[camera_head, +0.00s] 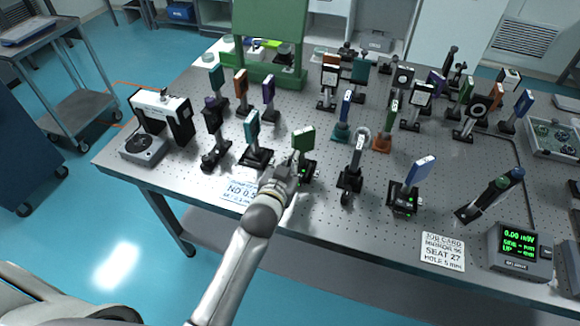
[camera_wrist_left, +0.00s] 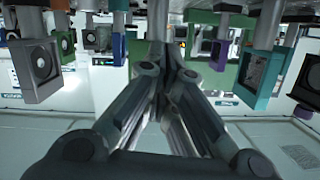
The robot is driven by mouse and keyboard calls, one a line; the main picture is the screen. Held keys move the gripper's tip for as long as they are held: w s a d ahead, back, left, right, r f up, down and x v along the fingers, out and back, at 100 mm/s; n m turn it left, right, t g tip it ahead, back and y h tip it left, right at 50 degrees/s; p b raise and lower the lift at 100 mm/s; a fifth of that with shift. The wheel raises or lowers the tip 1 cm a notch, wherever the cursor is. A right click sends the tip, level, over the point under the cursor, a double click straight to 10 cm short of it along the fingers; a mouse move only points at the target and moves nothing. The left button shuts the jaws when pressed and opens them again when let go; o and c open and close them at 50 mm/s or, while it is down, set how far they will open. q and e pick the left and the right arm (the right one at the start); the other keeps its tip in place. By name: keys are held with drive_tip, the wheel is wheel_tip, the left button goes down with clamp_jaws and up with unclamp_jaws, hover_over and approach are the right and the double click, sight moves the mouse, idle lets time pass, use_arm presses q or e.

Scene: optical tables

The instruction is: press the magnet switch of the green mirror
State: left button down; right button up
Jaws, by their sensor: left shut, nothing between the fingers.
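The green mirror (camera_head: 303,139) stands upright on a black post and base near the front middle of the optical table. A small green light shows on its base (camera_head: 308,172). My left gripper (camera_head: 291,169) is shut and empty. It is low at the front left side of this base, very close to it; I cannot tell if they touch. The gripper hides part of the base, and the switch is not clearly seen. In the left wrist view, the shut fingers (camera_wrist_left: 173,62) point in among the mounts, which appear upside down. My right gripper is not in view.
A teal mirror (camera_head: 252,127) stands left of the gripper and a round-topped mount (camera_head: 356,160) stands to the right. A blue mirror (camera_head: 419,171) is farther right. Several mounts crowd behind. A job card (camera_head: 443,251) and a display box (camera_head: 521,254) lie by the front edge.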

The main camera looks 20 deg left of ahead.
use_arm(q)
drive_tip(key=shift+w+a+f, duration=0.1)
drive_tip(key=shift+w+f, duration=0.05)
drive_tip(key=shift+f, duration=0.55)
drive_tip(key=shift+w+a+f, duration=0.1)
drive_tip(key=shift+w+f, duration=0.05)
drive_tip(key=shift+f, duration=0.55)
drive_tip(key=shift+w+a+f, duration=0.1)
drive_tip(key=shift+w+f, duration=0.05)
drive_tip(key=shift+f, duration=0.55)
drive_tip(key=shift+p, duration=0.3)
drive_tip(key=shift+a+f+n, duration=0.2)
drive_tip(key=shift+f+n, duration=0.15)
drive_tip(key=shift+n, duration=0.05)
drive_tip(key=r+p, duration=0.3)
drive_tip(key=r, duration=0.1)
drive_tip(key=shift+w+a+p, duration=0.15)
drive_tip(key=shift+a+p, duration=0.05)
drive_tip(key=shift+p, duration=0.2)
drive_tip(key=b+v, duration=0.2)
drive_tip(key=v, duration=0.8)
drive_tip(key=shift+a, duration=0.4)
